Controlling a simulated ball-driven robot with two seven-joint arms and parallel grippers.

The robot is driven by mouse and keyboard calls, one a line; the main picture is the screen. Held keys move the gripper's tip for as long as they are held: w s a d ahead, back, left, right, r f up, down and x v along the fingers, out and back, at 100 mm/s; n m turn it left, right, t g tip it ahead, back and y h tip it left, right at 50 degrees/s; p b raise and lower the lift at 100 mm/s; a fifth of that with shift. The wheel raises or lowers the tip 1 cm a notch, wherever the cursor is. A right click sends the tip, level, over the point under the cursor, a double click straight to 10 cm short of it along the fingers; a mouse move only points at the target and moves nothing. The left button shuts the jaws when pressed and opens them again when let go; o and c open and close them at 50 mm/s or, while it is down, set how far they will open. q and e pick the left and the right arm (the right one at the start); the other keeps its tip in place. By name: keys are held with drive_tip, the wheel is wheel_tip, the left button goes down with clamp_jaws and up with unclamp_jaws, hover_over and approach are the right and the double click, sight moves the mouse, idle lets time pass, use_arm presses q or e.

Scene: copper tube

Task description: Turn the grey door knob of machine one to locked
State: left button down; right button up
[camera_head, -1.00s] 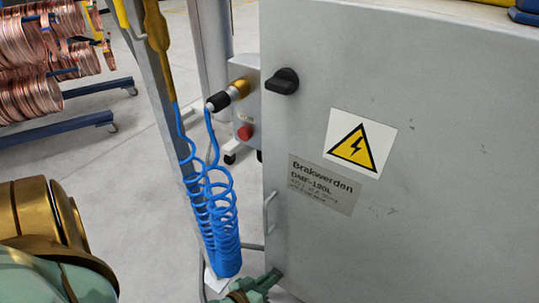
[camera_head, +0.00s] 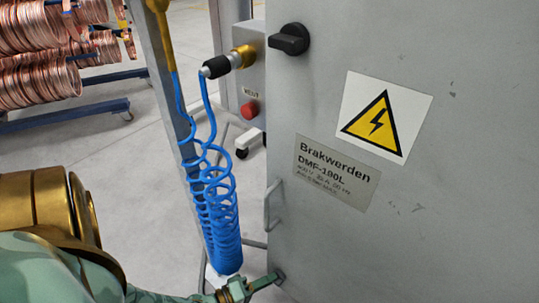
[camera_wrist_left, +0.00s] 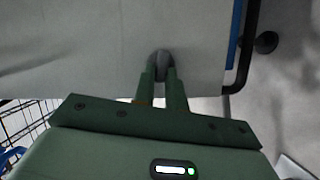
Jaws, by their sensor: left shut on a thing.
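The grey door knob (camera_wrist_left: 161,63) is in the left wrist view, on the flat grey door (camera_wrist_left: 100,45) of the cabinet. My left gripper (camera_wrist_left: 161,78) is shut on it, with one finger on each side. In the head view the left gripper (camera_head: 266,282) reaches in from the bottom left to the low left edge of the cabinet door (camera_head: 400,250). There the knob (camera_head: 280,276) shows only as a small dark piece at the fingertips. Its exact turn angle is hard to tell. My right gripper is not in view.
A black rotary switch (camera_head: 289,39) and a metal handle (camera_head: 271,205) are on the cabinet's left side. A blue coiled hose (camera_head: 213,205) hangs close beside the left gripper. A box with a red button (camera_head: 249,110) stands behind. Copper coils (camera_head: 40,85) are at the far left.

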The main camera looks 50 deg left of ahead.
use_arm(q)
drive_tip(key=shift+w+a+n+t, duration=0.3)
drive_tip(key=shift+w+n+t, duration=0.1)
drive_tip(key=shift+n, duration=0.6)
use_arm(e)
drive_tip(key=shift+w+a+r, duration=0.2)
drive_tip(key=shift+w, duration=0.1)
use_arm(q)
drive_tip(key=c, duration=1.7)
unclamp_jaws()
drive_tip(key=shift+o, duration=1.3)
drive_tip(key=shift+f, duration=0.15)
drive_tip(key=shift+d, duration=0.1)
drive_tip(key=shift+s, duration=0.15)
drive_tip(key=shift+s, duration=0.1)
